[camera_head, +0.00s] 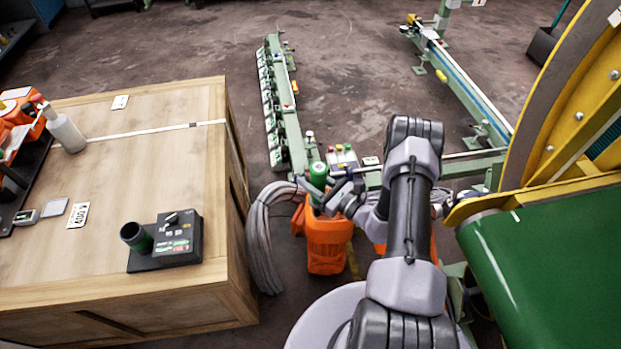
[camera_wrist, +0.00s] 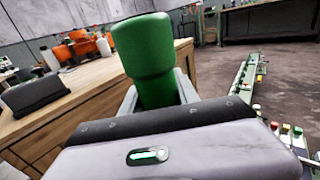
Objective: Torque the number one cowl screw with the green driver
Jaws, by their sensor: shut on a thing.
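My gripper (camera_head: 322,192) is shut on the green driver (camera_head: 318,173) and holds it upright, out over the floor to the right of the wooden crate. In the wrist view the driver (camera_wrist: 145,58) rises as a thick green cylinder between the fingers. Its lower end is hidden by my gripper. A large yellow ring frame (camera_head: 545,118) stands at the right with several bolt heads (camera_head: 578,92) on its face. I cannot tell whether one of these is the number one cowl screw. The driver is well apart from them.
The wooden crate (camera_head: 110,200) carries a dark station (camera_head: 182,243) with an empty green-sided cup (camera_head: 136,236), a white bottle (camera_head: 66,132) and cards. Coiled grey hose (camera_head: 264,235) and an orange container (camera_head: 326,245) stand below my gripper. Green rails (camera_head: 275,100) lie beyond.

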